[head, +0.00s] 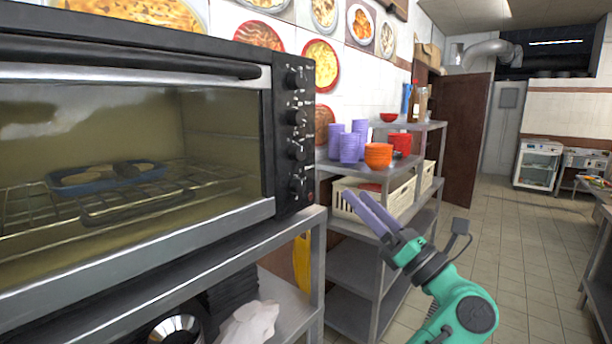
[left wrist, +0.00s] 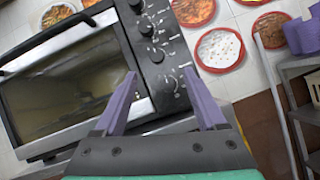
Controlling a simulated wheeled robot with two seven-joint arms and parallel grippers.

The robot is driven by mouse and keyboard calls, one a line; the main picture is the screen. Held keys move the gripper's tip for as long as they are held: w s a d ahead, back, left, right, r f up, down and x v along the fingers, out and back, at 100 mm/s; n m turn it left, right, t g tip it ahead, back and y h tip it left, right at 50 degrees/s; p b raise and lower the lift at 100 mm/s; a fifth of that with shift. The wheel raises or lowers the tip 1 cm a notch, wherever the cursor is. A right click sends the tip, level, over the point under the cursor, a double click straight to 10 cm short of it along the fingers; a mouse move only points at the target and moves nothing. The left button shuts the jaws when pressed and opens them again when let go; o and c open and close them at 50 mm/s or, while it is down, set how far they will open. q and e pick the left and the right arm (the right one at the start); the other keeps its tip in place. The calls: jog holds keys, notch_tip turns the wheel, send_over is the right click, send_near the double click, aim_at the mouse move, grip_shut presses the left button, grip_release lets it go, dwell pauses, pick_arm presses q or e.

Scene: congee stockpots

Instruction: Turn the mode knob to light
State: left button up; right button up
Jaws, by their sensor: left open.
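The black toaster oven (head: 135,60) stands at the left in the head view, its glass door shut. Its right-hand panel carries a column of several black knobs, including a top knob (head: 293,79) and a bottom knob (head: 297,187). The labels are too small to read, so I cannot tell which is the mode knob. My left gripper (head: 355,194) is open and empty, right of the panel and apart from it. In the left wrist view, the oven panel (left wrist: 150,40) lies ahead, with the lowest knob (left wrist: 168,83) appearing between the open purple fingers.
The oven sits on a metal shelf (head: 300,235). A second shelf to its right holds purple cups (head: 349,148), orange bowls (head: 378,155) and cream crates (head: 400,196). A blue tray (head: 105,178) lies on the rack inside the oven. The tiled floor (head: 520,240) at the right is open.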

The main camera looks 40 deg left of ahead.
aim_at(301, 156)
pick_arm(q)
jog(key=shift+n+g+h, duration=0.3)
jog(key=shift+n+h, duration=0.4)
jog(key=shift+n, duration=0.2)
jog(key=p+x, duration=0.2)
jog(key=x, duration=0.3)
jog(key=s+p+x, duration=0.1)
jog(key=x, duration=0.4)
jog(key=p+x, duration=0.2)
jog(key=x, duration=0.3)
jog(key=shift+s+r+p, duration=0.25)
jog(key=shift+p, duration=0.05)
jog(key=shift+a, duration=0.2)
jog(key=shift+d, duration=0.1)
grip_shut()
